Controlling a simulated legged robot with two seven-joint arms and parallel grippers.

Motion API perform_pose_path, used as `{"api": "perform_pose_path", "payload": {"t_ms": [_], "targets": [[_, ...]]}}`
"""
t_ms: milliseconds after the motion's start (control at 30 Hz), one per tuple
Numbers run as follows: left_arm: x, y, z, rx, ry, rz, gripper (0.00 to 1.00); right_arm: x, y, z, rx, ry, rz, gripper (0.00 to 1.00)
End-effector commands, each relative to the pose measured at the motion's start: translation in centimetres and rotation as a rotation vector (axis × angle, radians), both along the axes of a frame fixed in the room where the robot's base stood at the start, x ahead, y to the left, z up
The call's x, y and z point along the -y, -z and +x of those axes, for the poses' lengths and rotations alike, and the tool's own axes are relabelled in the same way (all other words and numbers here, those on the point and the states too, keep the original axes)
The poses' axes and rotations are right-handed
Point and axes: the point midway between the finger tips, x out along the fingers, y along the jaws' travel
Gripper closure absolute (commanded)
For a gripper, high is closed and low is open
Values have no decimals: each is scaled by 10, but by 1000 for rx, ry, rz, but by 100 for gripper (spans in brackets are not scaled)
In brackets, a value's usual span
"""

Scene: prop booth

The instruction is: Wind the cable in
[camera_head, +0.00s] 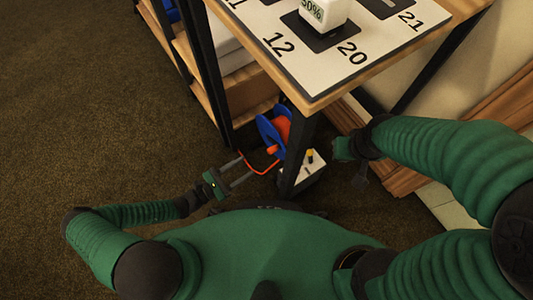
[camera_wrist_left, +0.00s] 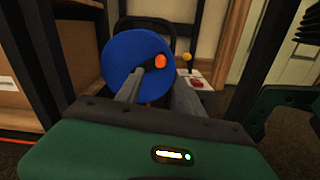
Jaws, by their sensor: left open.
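The cable reel (camera_head: 267,133) stands low beside the table leg, with a blue flange and orange cable (camera_head: 283,128) wound inside. A small orange crank knob (camera_head: 271,149) sticks out from its face. In the left wrist view the blue flange (camera_wrist_left: 125,65) faces me, with the knob (camera_wrist_left: 160,62) right of its middle. A loose orange-red length of cable (camera_head: 262,171) hangs near my left gripper (camera_head: 243,167). That gripper is open, its two fingers pointing at the reel, and the knob shows close to the fingertips. My right gripper (camera_head: 352,165) hangs right of the table leg; its jaws are unclear.
A white control box (camera_head: 309,167) with a yellow-topped lever (camera_wrist_left: 187,57) and a red button (camera_wrist_left: 197,85) sits right of the reel. The numbered table (camera_head: 300,62) and its dark leg (camera_head: 297,150) stand close by. Shelves (camera_head: 203,75) rise at left. Carpet (camera_head: 90,110) is clear.

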Motion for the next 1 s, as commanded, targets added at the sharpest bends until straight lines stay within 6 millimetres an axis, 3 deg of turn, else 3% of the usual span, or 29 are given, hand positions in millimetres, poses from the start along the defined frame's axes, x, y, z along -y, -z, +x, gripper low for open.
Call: {"api": "perform_pose_path", "payload": {"t_ms": [33, 200, 400, 767, 1000], "targets": [[12, 5, 7, 1, 3, -4, 55, 0, 11, 0, 0, 0, 0, 100], [48, 6, 33, 0, 4, -4, 55, 0, 28, 0, -1, 0, 0, 100], [77, 3, 55, 0, 3, -2, 55, 0, 41, 0, -1, 0, 0, 100], [85, 0, 62, 0, 3, 0, 55, 0, 42, 0, -1, 0, 0, 100], [85, 0, 61, -1, 3, 1, 85, 0, 42, 0, -1, 0, 0, 100]]}}
